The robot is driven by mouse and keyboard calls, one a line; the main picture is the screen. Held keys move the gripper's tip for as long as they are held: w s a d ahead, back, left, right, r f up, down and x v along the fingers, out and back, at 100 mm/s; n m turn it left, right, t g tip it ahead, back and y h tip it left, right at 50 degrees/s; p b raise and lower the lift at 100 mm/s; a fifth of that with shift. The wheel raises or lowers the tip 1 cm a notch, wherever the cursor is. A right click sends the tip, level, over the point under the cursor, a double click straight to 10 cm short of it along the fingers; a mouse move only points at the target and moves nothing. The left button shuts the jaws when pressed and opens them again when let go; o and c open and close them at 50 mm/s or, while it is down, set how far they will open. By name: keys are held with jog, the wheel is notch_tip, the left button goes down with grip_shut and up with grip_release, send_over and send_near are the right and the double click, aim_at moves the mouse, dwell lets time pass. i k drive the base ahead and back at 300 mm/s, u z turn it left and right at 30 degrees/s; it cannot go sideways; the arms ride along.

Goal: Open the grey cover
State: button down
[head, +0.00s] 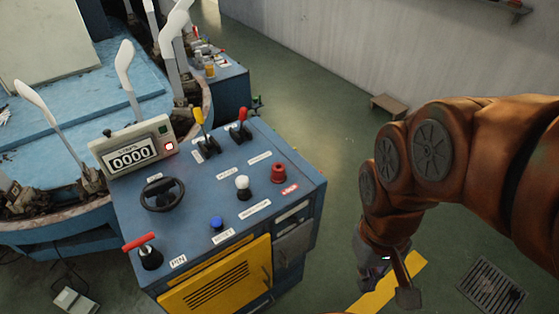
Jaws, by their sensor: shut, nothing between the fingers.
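A grey cover (294,243) is on the front face of the blue control console, at its right end, beside the yellow vented door. It looks closed against the face, with a smaller light grey plate (292,212) above it. My gripper (368,270) hangs below the wrist of my orange arm, to the right of the console and apart from the cover. It is shut and empty, small in view and partly hidden by the wrist.
The blue console (205,185) carries levers, a black wheel, a red button (278,172) and a counter (131,154) reading 0000. The yellow door (220,280) is left of the cover. Open green floor lies right of the console, with a floor grate (491,284).

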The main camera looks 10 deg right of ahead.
aim_at(285, 249)
jog(key=z, duration=0.8)
jog(key=k, duration=1.15)
jog(key=u, duration=1.35)
jog(key=i, duration=0.5)
jog(key=z, duration=0.05)
